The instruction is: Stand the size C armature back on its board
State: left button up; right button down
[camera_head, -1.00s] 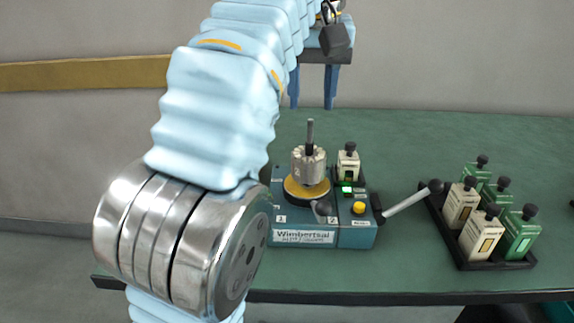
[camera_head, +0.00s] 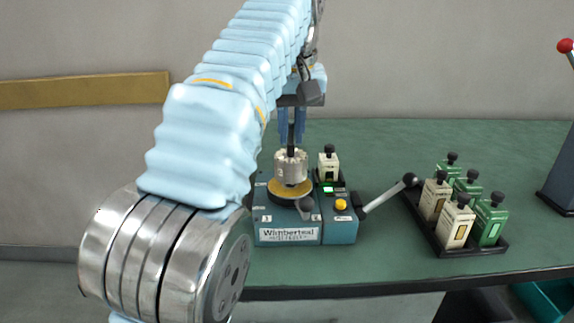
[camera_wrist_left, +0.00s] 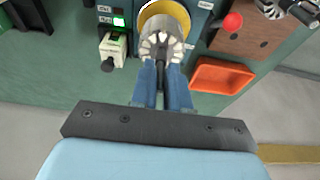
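The armature (camera_head: 290,166), a grey slotted core on an upright shaft, stands on the yellow disc (camera_head: 290,191) of the blue winding machine (camera_head: 287,234). It also shows in the left wrist view (camera_wrist_left: 163,45). Its size mark cannot be read. My left gripper (camera_head: 292,138) points down over the core with its blue fingers on either side of the shaft. In the left wrist view the fingers (camera_wrist_left: 162,98) are close together and appear shut on the shaft. A brown board with dark holes (camera_wrist_left: 242,38) is in the left wrist view, hidden in the head view. My right gripper is not in view.
A cream cartridge (camera_head: 328,163) sits on the machine beside a green light. A lever (camera_head: 388,194) sticks out from its right. A black tray (camera_head: 447,247) holds several cream and green cartridges. An orange bin (camera_wrist_left: 220,77) lies near the board. A red-knobbed lever (camera_head: 565,46) stands far right.

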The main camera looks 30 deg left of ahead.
pick_arm(q)
grip_shut()
jog(key=shift+w+p+v, duration=0.15)
jog(key=shift+p+v, duration=0.35)
jog(key=shift+v, duration=0.2)
jog(key=shift+w+p+v, duration=0.15)
jog(key=shift+p+v, duration=0.35)
jog(key=shift+v, duration=0.2)
jog(key=shift+w+a+r, duration=0.1)
jog(key=shift+a+r, duration=0.05)
jog(key=shift+r, duration=1.3)
